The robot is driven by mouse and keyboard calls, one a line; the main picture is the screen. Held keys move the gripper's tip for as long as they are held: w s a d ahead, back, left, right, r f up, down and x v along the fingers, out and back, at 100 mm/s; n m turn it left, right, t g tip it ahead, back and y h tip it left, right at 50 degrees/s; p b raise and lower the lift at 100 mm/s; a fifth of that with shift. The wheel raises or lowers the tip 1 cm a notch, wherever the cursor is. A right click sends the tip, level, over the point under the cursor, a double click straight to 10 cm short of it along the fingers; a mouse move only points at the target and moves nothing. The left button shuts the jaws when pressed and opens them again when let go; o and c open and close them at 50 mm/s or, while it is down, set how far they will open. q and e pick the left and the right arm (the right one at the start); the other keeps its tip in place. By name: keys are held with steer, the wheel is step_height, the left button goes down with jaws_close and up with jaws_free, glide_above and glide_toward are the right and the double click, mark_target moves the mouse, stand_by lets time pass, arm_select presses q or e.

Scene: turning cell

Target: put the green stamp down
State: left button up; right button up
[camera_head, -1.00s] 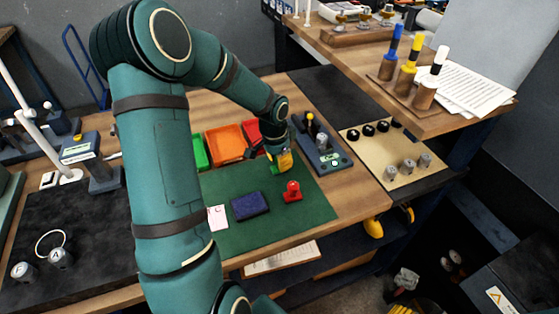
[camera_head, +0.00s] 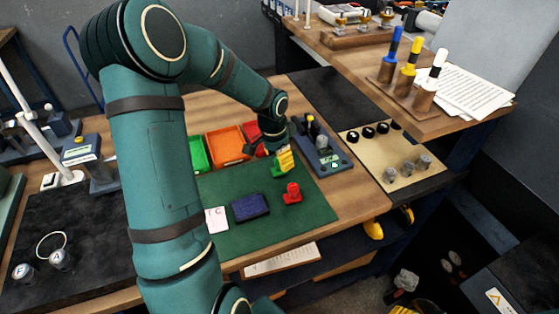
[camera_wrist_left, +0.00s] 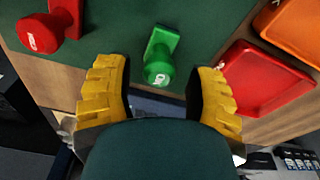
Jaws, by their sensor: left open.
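The green stamp (camera_head: 277,171) stands on the green mat (camera_head: 255,215), partly hidden by my left gripper (camera_head: 283,162) in the head view. In the left wrist view, the green stamp (camera_wrist_left: 159,68) shows its round knob and rectangular base between the two yellow fingers of my left gripper (camera_wrist_left: 163,72). There is a clear gap on each side of the knob, so the fingers are open and not holding it. A red stamp (camera_head: 292,193) stands on the mat nearby, and also shows in the left wrist view (camera_wrist_left: 50,30). My right gripper is out of view.
Green (camera_head: 197,154), orange (camera_head: 226,141) and red (camera_wrist_left: 262,80) trays lie along the mat's far side. A blue ink pad (camera_head: 250,207) and a white card (camera_head: 216,220) lie on the mat. A dark holder (camera_head: 322,150) stands to the right. The mat's front is clear.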

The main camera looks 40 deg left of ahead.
mark_target(275, 162)
arm_select(q)
step_height(275, 162, up, 10)
steer(key=s+p, duration=0.1)
steer(key=shift+a, duration=0.15)
steer(key=shift+s+f, duration=0.1)
steer(key=shift+s, duration=0.05)
stand_by(0.5)
